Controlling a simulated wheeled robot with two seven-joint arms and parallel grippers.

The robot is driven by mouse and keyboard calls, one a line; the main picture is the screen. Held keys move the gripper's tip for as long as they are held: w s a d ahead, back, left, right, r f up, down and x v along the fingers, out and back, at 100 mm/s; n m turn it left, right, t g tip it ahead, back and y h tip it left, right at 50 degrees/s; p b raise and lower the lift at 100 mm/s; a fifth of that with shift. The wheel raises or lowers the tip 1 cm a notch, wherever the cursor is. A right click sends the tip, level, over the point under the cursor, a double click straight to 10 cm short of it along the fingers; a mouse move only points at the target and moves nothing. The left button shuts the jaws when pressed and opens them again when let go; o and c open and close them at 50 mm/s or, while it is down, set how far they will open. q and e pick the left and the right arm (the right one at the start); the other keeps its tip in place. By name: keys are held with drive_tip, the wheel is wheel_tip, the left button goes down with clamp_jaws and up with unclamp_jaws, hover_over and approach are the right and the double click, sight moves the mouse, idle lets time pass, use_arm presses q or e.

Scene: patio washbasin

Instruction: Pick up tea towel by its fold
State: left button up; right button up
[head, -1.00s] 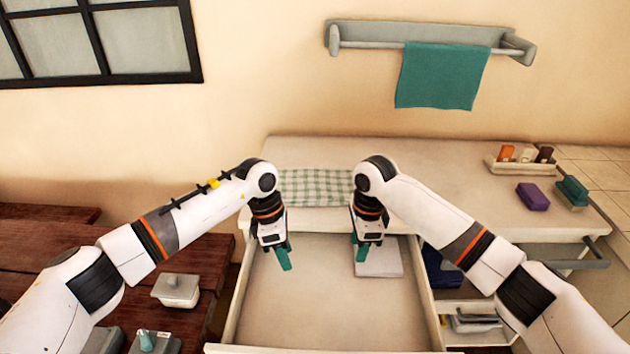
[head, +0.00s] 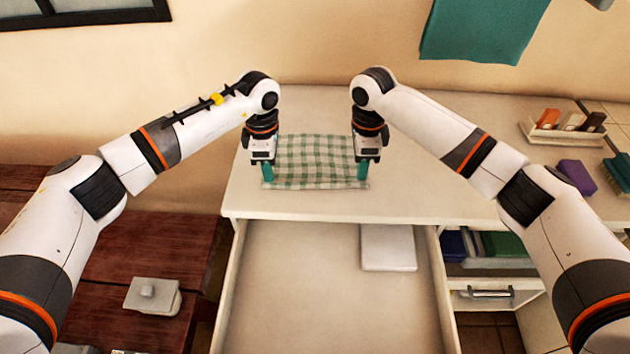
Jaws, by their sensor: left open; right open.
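The tea towel (head: 314,160) is a green-and-white checked cloth lying flat on the white counter, near its front edge. My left gripper (head: 267,173) is open at the towel's left edge, fingers pointing down. My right gripper (head: 363,171) is open at the towel's right edge, fingers pointing down. Both sets of teal fingertips are near the towel's front corners. I cannot tell whether they touch the cloth. Which edge is the fold is not clear.
An open drawer (head: 300,290) juts out below the counter (head: 450,185), with a white flat item (head: 388,247) inside. A teal towel (head: 482,28) hangs on the wall.

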sight(273, 187)
use_arm(q)
wheel_tip(273, 187, down, 4)
drive_tip(key=shift+w+r, duration=0.1)
use_arm(e)
wheel_tip(273, 187, down, 4)
drive_tip(key=shift+w+r, duration=0.1)
drive_tip(key=shift+w, duration=0.05)
use_arm(q)
drive_tip(key=shift+f+b, duration=0.85)
drive_tip(key=shift+f, duration=0.05)
use_arm(e)
drive_tip(key=shift+f, duration=0.95)
use_arm(q)
drive_tip(key=shift+r, duration=0.1)
use_arm(e)
drive_tip(key=shift+r, duration=0.1)
drive_tip(key=shift+f, duration=0.35)
use_arm(q)
clamp_jaws()
use_arm(e)
clamp_jaws()
